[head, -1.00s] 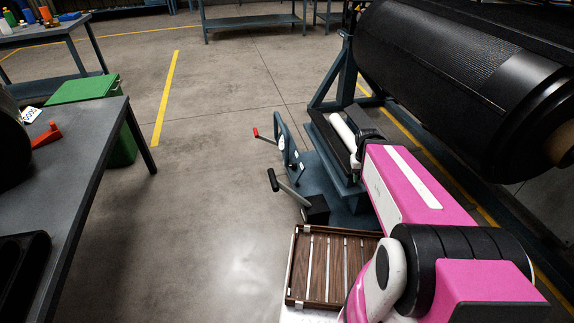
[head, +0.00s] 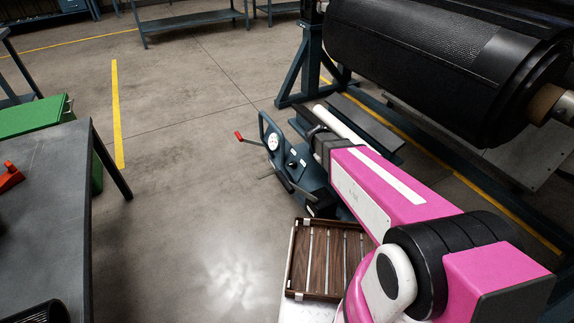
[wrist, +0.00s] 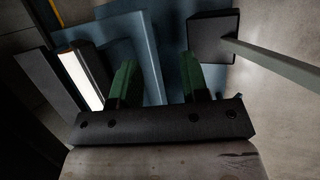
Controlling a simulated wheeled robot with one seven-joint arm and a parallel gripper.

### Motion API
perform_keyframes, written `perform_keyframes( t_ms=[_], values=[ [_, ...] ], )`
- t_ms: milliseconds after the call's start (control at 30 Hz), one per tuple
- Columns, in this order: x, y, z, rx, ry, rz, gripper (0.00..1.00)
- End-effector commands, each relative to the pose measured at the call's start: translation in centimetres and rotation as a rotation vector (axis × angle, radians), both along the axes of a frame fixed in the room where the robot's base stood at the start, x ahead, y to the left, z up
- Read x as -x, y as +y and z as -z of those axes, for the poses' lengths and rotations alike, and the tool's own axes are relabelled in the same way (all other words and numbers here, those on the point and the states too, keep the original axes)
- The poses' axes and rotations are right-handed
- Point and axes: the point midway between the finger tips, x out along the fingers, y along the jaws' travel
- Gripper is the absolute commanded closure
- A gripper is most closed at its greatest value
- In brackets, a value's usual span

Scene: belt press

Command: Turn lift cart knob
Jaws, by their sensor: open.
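The blue-grey lift cart (head: 313,188) stands on the floor in the middle of the head view. Its upright panel (head: 266,130) carries a round white gauge (head: 272,143). A small dark knob-like part (head: 292,163) sits beside the gauge, too small to make out clearly. A red-tipped lever (head: 238,135) sticks out to the left. In the wrist view my gripper (wrist: 158,78) has its two green fingers apart, with nothing between them. It is above the cart's blue plates (wrist: 132,35); no knob can be made out there. My arm hides part of the cart in the head view.
A large black roll (head: 400,55) hangs on a frame at upper right. A grey table (head: 50,200) and a green bin (head: 30,115) are at left. In the wrist view, a black block (wrist: 210,30) with a grey bar lies right of my fingers. The floor left of the cart is clear.

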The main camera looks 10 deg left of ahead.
Motion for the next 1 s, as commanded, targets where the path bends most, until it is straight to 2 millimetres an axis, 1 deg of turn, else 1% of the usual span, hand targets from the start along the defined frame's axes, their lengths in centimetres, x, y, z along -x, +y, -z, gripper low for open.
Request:
perform_keyframes(
  t_ms=[33,167,267,367,467,500,567,600,700,800,900,1000],
  values=[
    [-0.7,1.0,0.5,0.024,0.006,-0.025,0.58],
    [-1.9,3.3,1.5,0.097,0.021,-0.101,0.58],
    [-2.9,5.6,2.4,0.165,0.031,-0.164,0.58],
    [-4.0,8.5,3.5,0.245,0.041,-0.242,0.58],
    [-5.0,12.2,4.6,0.342,0.046,-0.331,0.58],
    [-5.4,13.8,5.1,0.385,0.048,-0.367,0.58],
    [-5.8,16.3,5.8,0.446,0.047,-0.421,0.58],
    [-6.0,18.0,6.2,0.488,0.045,-0.455,0.58],
    [-6.3,22.1,7.3,0.587,0.038,-0.534,0.58],
    [-6.3,25.7,8.0,0.67,0.026,-0.599,0.58],
    [-6.1,28.2,8.5,0.732,0.016,-0.642,0.58],
    [-5.9,29.8,8.8,0.768,0.007,-0.668,0.58]
  ],
)
